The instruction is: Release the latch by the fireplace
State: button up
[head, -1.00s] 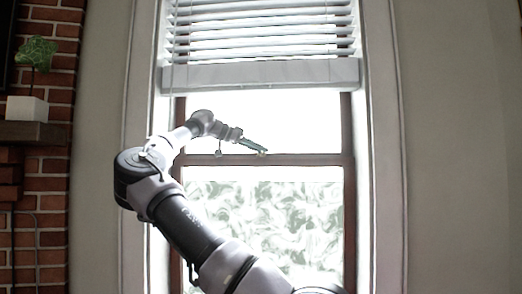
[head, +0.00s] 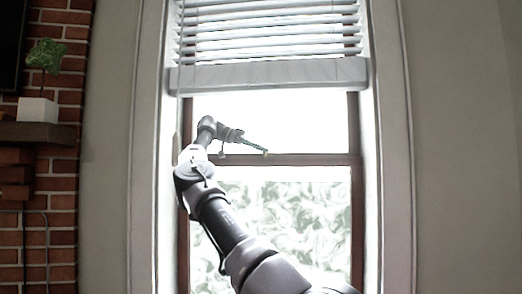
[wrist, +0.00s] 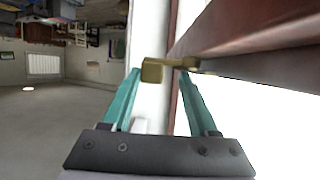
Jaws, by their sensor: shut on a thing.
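The latch (wrist: 153,70) is a small brass piece on the brown window rail (wrist: 250,40). In the wrist view it lies between the tips of my gripper's two teal fingers (wrist: 160,74), and a short brass arm runs right toward the rail. My gripper is shut on it. In the head view my gripper (head: 256,148) reaches the middle rail of the window (head: 310,160) from the left. The latch is too small to make out clearly there.
White blinds (head: 270,75) hang above my arm. The pale window frame (head: 398,150) stands on the right. A brick fireplace wall (head: 50,240) is at the left, with a potted plant (head: 38,110) on its mantel (head: 40,133).

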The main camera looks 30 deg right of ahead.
dwell(0.3)
jog(key=o, duration=1.4)
jog(key=shift+s+n+t, duration=0.1)
jog(key=shift+n+t, duration=0.2)
